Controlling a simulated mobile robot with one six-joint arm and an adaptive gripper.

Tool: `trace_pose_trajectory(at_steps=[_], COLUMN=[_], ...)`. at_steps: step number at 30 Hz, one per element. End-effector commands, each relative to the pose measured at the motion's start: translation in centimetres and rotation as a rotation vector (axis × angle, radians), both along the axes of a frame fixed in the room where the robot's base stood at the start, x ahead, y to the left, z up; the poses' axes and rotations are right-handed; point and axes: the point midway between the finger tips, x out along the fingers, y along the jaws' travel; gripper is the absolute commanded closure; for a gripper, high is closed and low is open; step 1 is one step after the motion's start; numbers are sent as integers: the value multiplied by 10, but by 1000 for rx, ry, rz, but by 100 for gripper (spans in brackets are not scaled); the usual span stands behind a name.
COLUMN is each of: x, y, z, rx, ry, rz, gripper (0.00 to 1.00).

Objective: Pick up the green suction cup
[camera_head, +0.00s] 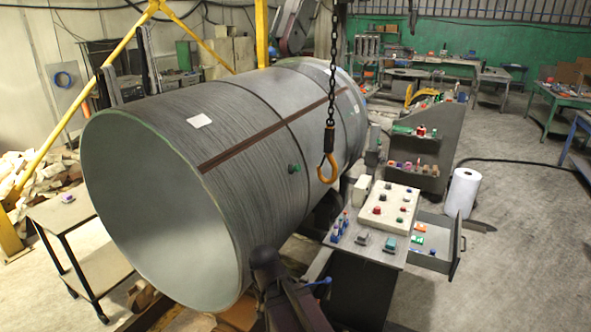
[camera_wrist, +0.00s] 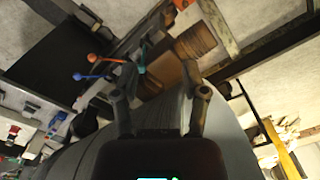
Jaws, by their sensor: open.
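A small dark green knob-like piece, which looks like the green suction cup (camera_head: 294,168), sits on the side of the large grey cylinder (camera_head: 235,125), facing the console. It is small in the head view, so its exact shape is unclear. In the wrist view my gripper (camera_wrist: 160,78) is open, its two dark fingers apart with nothing held between them. The cylinder's curved wall (camera_wrist: 78,160) lies below and behind the fingers there. I cannot make out the suction cup in the wrist view. I cannot clearly pick out my gripper in the head view.
A chain with a yellow hook (camera_head: 327,167) hangs in front of the cylinder, right of the green piece. A console (camera_head: 388,206) with buttons and an open drawer (camera_head: 436,242) stand to the right. Levers with blue (camera_wrist: 77,76) and orange (camera_wrist: 92,57) ends show beyond the fingers.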

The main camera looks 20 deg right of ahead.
Motion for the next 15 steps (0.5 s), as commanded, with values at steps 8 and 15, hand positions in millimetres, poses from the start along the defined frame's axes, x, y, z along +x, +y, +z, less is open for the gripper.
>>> trace_pose_trajectory(at_steps=[8,15], x=[5,47], y=[-1,-25], z=[3,26], rx=[9,94], ry=[-12,-116], rz=[-15,-143], gripper=[16,16])
